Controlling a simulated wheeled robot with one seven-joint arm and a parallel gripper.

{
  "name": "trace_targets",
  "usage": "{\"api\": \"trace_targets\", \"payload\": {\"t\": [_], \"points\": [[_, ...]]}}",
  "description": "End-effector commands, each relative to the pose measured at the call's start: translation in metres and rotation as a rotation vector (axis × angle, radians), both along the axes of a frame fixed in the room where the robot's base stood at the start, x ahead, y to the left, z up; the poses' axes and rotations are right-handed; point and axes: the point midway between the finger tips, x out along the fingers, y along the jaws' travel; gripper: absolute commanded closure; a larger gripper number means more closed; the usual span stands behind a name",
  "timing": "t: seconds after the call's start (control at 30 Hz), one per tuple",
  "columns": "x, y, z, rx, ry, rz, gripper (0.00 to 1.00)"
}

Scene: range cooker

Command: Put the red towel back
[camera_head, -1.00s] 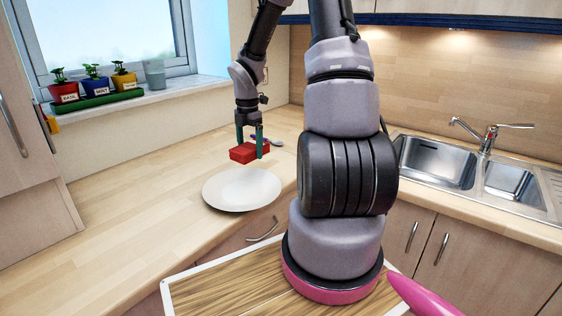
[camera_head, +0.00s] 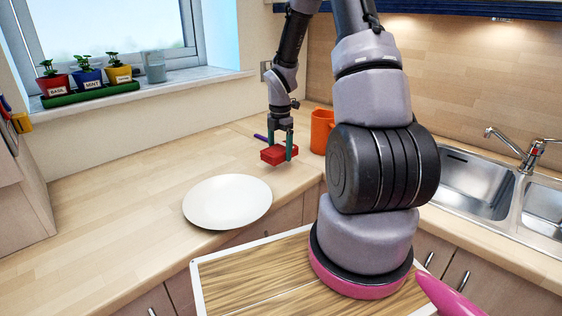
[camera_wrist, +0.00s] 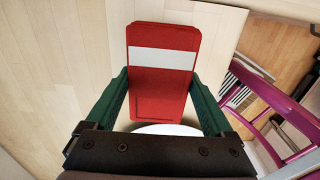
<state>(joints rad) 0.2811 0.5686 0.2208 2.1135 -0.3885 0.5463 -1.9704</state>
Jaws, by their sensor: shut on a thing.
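The folded red towel (camera_head: 280,154) is held between the two green fingers of my gripper (camera_head: 279,145), above the wooden worktop. In the wrist view the red towel (camera_wrist: 162,92) fills the space between the fingers and shows a white stripe across it. My gripper (camera_wrist: 163,95) is shut on it, with a finger against each side. In the head view the towel is behind and to the right of a white plate (camera_head: 227,202) on the worktop. Whether the towel touches the worktop is hard to tell.
A purple object (camera_head: 260,137) lies behind the gripper. Potted herbs (camera_head: 90,79) stand on the windowsill. A sink (camera_head: 475,185) is at the right. The left worktop (camera_head: 110,185) is clear.

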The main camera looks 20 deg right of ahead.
Motion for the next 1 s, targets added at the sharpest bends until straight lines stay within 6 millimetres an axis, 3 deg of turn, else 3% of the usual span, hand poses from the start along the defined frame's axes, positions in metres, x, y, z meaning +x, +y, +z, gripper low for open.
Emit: {"api": "trace_targets", "payload": {"t": [0.37,0.7,0.73,0.77,1.0], "points": [[0.000,0.000,-0.041,0.000,0.001,0.001,0.65],[0.000,0.000,-0.044,0.000,0.000,0.001,0.65],[0.000,0.000,-0.045,-0.001,-0.001,0.002,0.09],[0.000,0.000,-0.044,-0.001,-0.001,0.001,0.00],[0.000,0.000,-0.043,-0.001,-0.001,0.001,0.00]]}}
